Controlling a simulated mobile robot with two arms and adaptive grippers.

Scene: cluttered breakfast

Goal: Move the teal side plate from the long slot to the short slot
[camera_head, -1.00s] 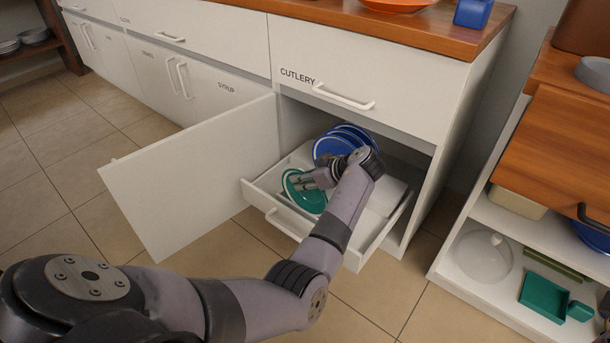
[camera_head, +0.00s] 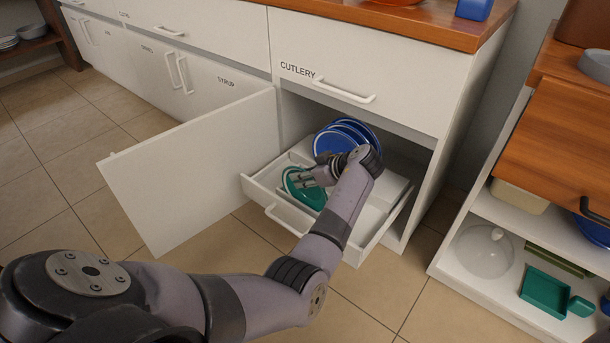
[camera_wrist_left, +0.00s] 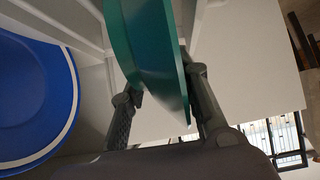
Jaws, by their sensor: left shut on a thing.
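The teal side plate (camera_head: 306,190) stands tilted in the front part of the pulled-out white drawer (camera_head: 262,196). In the left wrist view the teal plate (camera_wrist_left: 150,50) passes between the two fingers of my left gripper (camera_wrist_left: 165,90). My left gripper (camera_head: 308,178) is shut on the plate's edge in the head view. Blue plates (camera_head: 338,136) stand upright in a row behind the teal plate, and one blue plate (camera_wrist_left: 35,100) shows large in the left wrist view. My arm hides part of the drawer, and I cannot tell the two slots apart. My right gripper is not in view.
The open white cabinet door (camera_head: 200,172) stands left of the drawer. The closed cutlery drawer (camera_head: 365,75) is above it. A shelf unit (camera_head: 500,285) with a clear dome (camera_head: 484,252) and a teal tray (camera_head: 545,294) stands at right. The tiled floor in front is clear.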

